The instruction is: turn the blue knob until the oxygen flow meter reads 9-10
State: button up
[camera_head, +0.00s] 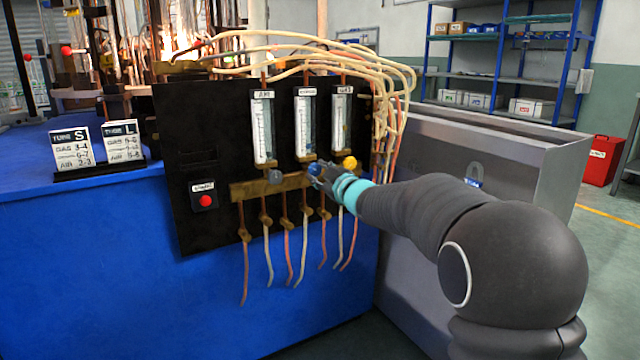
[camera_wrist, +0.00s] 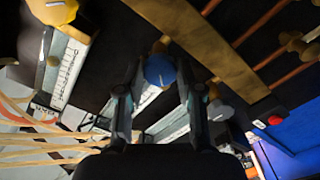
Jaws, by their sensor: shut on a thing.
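The blue knob (camera_head: 314,169) is on the brass bar of the black panel (camera_head: 215,130), below the middle flow meter (camera_head: 306,122). My gripper (camera_head: 320,174) reaches it from the right and is shut on it. In the wrist view the blue knob (camera_wrist: 159,70) sits between the two fingers of my gripper (camera_wrist: 160,88). The middle flow meter is a clear upright tube with a white scale. Its label and its reading are too small to tell.
A grey knob (camera_head: 275,176) is left of the blue knob and a yellow knob (camera_head: 349,163) is right of it. Tubes (camera_head: 300,60) arch over the panel and hoses hang below. A red button (camera_head: 205,200) is at the panel's left. Size cards (camera_head: 72,148) stand on the blue table (camera_head: 90,260).

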jog(key=n+b, duration=0.2)
jog(key=n, duration=0.2)
jog(key=shift+n, duration=0.4)
jog(key=n, duration=0.5)
jog(key=shift+r+b, duration=0.15)
jog(key=shift+b, duration=0.15)
jog(key=shift+n, duration=0.4)
jog(key=o, duration=1.2)
jog(key=shift+a, duration=0.1)
jog(key=shift+c, duration=0.2)
jog(key=v, duration=1.2)
